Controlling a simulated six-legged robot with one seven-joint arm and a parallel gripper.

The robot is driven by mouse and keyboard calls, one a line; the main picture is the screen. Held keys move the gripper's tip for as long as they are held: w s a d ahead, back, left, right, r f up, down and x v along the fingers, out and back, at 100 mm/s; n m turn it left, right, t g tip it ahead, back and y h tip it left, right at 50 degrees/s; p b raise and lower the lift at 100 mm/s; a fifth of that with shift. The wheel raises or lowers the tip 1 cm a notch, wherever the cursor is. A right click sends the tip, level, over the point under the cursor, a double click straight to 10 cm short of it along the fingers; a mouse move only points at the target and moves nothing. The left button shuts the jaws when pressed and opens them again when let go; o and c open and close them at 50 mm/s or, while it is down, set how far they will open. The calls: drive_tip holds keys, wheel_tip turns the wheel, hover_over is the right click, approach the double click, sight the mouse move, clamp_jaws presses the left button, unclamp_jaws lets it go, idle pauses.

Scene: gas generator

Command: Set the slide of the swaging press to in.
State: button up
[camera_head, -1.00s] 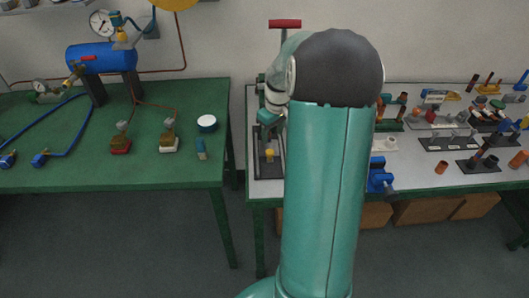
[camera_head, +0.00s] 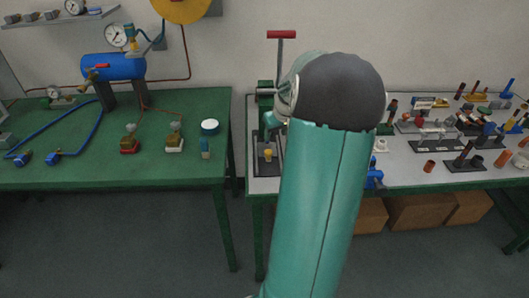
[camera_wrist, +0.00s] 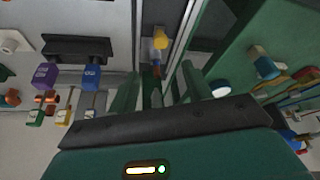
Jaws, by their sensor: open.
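The swaging press stands at the left end of the right-hand table, with a red T-handle (camera_head: 281,34) on top and a green body (camera_head: 266,92). A small yellow knob (camera_head: 268,153), apparently part of the slide, sits on the dark base in front of the body. In the wrist view the yellow knob (camera_wrist: 160,38) is ahead of my fingers, between pale rails. My gripper (camera_wrist: 157,78) is open, its green fingers pointing toward the knob, with nothing held. In the head view my arm hides part of the press and most of the gripper.
The left green table (camera_head: 100,165) carries a blue tank (camera_head: 113,67), valves and a round white-topped container (camera_head: 210,126). A gap separates the tables. Racks and small parts crowd the right table (camera_head: 400,178). Cardboard boxes (camera_head: 420,211) stand below it.

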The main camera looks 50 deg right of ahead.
sight(268, 151)
drive_tip(key=x, duration=1.2)
drive_tip(key=shift+w+f, duration=0.2)
drive_tip(key=shift+f, duration=0.05)
clamp_jaws()
